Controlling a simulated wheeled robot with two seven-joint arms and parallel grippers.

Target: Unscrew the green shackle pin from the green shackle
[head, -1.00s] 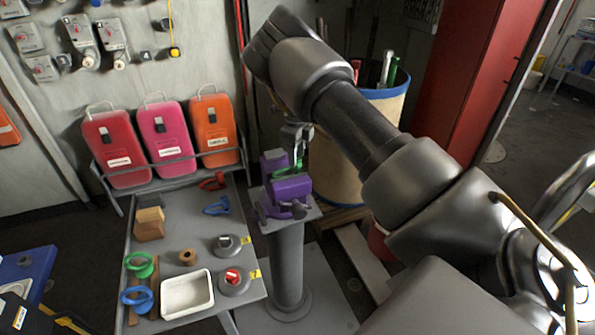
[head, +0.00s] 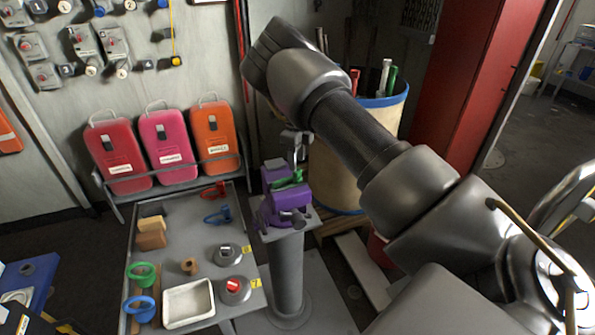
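The green shackle (head: 286,182) sits at the purple vise (head: 284,204) on top of a grey pedestal. It is small and partly hidden, and I cannot tell its pin apart from its body. My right arm comes in from the right and bends down behind its own links. My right gripper (head: 298,160) points down just above the green shackle, with its tips at or very near it. Its fingers are too small and overlapped to show whether they are open or shut, or whether they touch the pin. My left gripper is not in view.
Left of the vise, a grey bench holds a blue shackle (head: 217,215), a red shackle (head: 213,190), a white tray (head: 188,303), a green ring (head: 143,274) and a blue ring (head: 139,308). A blue-rimmed barrel (head: 392,102) stands close behind the vise.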

